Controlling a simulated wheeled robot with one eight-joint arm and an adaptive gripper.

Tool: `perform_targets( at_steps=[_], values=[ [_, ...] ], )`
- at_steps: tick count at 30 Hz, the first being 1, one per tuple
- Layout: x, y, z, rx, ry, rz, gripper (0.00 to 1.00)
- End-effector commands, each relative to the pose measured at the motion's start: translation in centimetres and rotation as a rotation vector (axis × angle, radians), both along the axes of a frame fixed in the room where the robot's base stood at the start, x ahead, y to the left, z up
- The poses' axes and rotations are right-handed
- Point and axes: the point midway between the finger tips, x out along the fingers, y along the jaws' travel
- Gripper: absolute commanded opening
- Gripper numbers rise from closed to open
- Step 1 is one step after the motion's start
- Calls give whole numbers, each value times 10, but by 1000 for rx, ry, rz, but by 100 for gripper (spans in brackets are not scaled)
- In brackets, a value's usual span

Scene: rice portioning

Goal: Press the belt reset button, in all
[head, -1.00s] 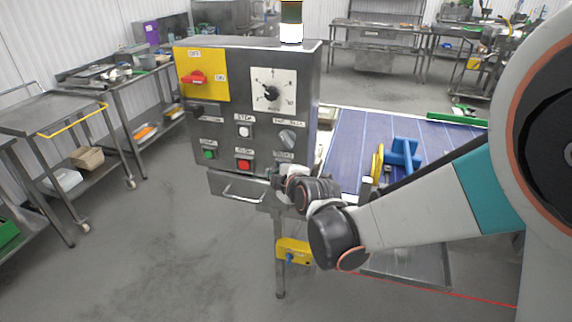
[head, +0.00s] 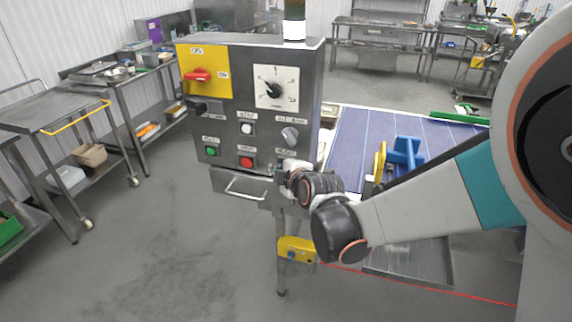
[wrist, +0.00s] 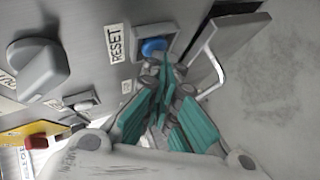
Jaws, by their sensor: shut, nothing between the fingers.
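The control panel (head: 222,118) is a grey metal box with labelled switches and buttons. In the wrist view a blue button (wrist: 153,46) sits in a square mount beside a label (wrist: 116,43) reading RESET. My gripper (wrist: 166,66) has its teal fingers shut and empty, with the tips right by the blue button's lower edge. I cannot tell whether they touch it. In the head view my gripper (head: 282,170) is at the panel's lower right corner, and the blue button is hidden behind it.
A green button (head: 210,151) and a red button (head: 247,162) lie left of my gripper. A grey knob (head: 290,134) is just above. A bent metal handle (wrist: 214,62) stands close to the fingers. A blue conveyor belt (head: 350,140) lies behind to the right.

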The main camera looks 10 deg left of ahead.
Motion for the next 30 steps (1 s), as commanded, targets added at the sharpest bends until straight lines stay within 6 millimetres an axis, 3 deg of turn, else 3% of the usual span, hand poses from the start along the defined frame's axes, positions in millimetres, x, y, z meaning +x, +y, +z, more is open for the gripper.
perform_targets(
  at_steps=[20,30],
  values=[
    [4,-1,0,-1,0,-1,0],
    [-9,1,0,-1,-1,1,0]
  ],
)
